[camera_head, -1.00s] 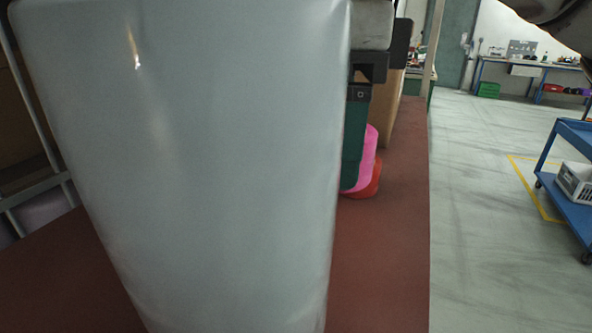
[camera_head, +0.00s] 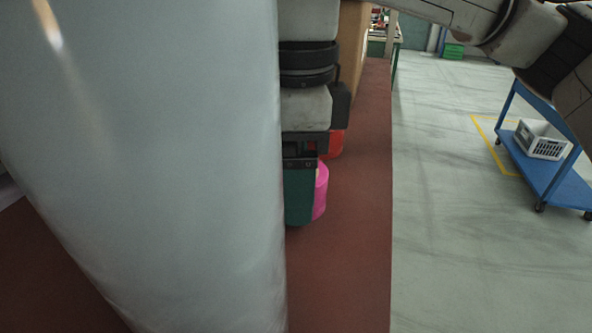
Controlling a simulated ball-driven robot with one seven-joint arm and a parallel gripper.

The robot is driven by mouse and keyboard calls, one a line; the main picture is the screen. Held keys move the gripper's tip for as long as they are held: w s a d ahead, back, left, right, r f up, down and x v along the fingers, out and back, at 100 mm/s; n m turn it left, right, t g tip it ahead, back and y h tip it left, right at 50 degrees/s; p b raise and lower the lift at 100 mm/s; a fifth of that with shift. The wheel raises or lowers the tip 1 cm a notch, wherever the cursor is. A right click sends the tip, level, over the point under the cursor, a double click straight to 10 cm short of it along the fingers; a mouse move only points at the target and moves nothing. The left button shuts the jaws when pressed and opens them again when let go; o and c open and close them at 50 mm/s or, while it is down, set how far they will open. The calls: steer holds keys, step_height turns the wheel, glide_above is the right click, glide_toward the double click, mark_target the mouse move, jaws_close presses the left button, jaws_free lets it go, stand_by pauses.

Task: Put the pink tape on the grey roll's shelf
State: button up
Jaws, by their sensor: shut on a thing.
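My gripper (camera_head: 302,196), dark with a green finger, points down at the centre, partly cut off by a large pale grey shape filling the left. It is shut on the pink tape (camera_head: 321,192), which shows as a curved pink edge at the right of the green finger. The tape is over the dark red surface (camera_head: 350,250); I cannot tell whether it touches it. I cannot make out the grey roll or its shelf.
A red item (camera_head: 336,145) lies behind the gripper on the red surface, near a tan box (camera_head: 351,50). The red surface's right part is bare. To the right, on open floor, stands a blue cart (camera_head: 545,175) with a white crate (camera_head: 540,139).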

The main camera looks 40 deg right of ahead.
steer(key=o, duration=1.1)
steer(key=shift+f, duration=0.15)
step_height(320, 180, up, 12)
steer(key=shift+r, duration=0.2)
